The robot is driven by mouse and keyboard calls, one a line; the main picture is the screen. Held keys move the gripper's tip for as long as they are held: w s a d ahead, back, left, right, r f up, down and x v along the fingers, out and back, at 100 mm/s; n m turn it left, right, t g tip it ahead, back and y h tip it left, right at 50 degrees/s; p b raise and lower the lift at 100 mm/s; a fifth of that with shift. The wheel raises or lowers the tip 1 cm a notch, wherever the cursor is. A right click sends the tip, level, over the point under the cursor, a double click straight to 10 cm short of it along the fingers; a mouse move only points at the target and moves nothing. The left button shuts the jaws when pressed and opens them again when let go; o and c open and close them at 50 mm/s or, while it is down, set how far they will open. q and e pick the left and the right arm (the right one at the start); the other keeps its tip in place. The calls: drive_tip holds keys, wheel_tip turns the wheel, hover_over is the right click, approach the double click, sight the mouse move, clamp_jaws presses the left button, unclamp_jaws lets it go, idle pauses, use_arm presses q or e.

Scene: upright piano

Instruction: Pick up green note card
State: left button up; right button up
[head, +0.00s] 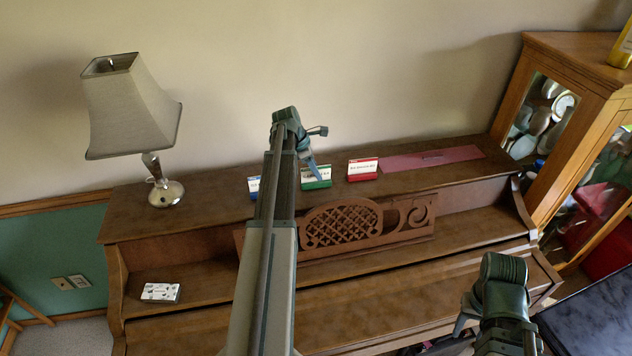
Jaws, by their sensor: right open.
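The green note card (316,183), a white card with a green lower edge, stands on top of the piano (220,205), between a blue and a red card. My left gripper (314,170) reaches over the piano top and points down at the green card, its tip overlapping the card's upper part in the head view. I cannot tell whether it touches the card or how far its fingers are apart. My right gripper (494,318) is open in the lower right, in front of the piano, away from the cards.
A blue card (254,184), partly behind my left arm, and a red card (362,169) flank the green one. A pink sheet (410,161) lies to the right. A lamp (134,110) stands left; a small white box (160,292) sits lower. A glass cabinet (575,130) is at right.

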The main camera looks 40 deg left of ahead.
use_arm(q)
clamp_jaws()
idle(1.2)
